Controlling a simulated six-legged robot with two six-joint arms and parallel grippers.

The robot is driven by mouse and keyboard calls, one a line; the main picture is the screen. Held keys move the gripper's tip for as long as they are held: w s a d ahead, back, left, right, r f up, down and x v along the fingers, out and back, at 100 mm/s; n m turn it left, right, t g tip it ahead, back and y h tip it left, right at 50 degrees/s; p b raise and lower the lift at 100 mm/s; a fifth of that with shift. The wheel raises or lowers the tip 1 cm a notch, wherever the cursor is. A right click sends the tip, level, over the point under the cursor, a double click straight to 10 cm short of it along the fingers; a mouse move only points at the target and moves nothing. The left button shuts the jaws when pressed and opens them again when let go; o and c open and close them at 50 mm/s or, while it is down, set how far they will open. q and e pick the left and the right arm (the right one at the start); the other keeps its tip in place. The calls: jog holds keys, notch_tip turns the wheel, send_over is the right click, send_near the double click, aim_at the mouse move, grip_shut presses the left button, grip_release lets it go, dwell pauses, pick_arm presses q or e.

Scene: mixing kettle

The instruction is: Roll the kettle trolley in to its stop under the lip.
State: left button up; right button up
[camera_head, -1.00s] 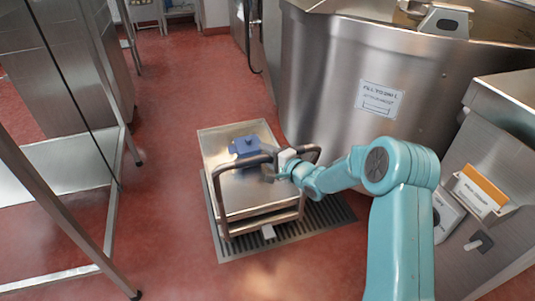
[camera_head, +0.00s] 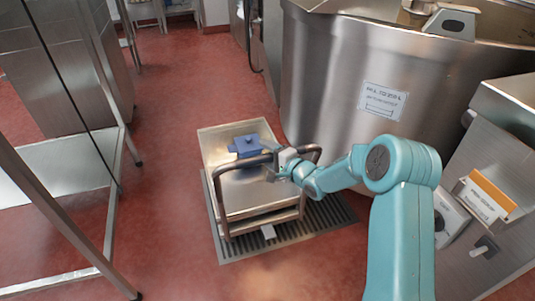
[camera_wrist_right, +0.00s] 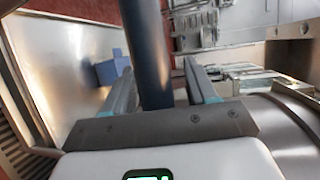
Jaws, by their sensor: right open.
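The kettle trolley (camera_head: 222,146) is a low, flat steel cart with a tubular push handle (camera_head: 235,163) at its near end. It stands on the floor in front of the big steel kettle (camera_head: 330,80), partly over a floor grate. My right gripper (camera_head: 275,168) is at the handle's top bar, right of its middle. In the right wrist view the dark bar (camera_wrist_right: 148,50) passes between the two fingers of the open gripper (camera_wrist_right: 160,82). Contact with the bar is unclear. The trolley's stop cannot be made out. My left gripper is out of view.
A blue block-like part (camera_head: 246,146) sits on the trolley's top. The slotted grate (camera_head: 325,214) lies under and right of it. A steel frame table (camera_head: 60,185) stands left, with clear red floor between. A steel control cabinet (camera_head: 505,150) stands at right.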

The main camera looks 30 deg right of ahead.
jog(key=p+v, duration=0.3)
jog(key=v, duration=1.3)
jog(key=shift+s, duration=0.2)
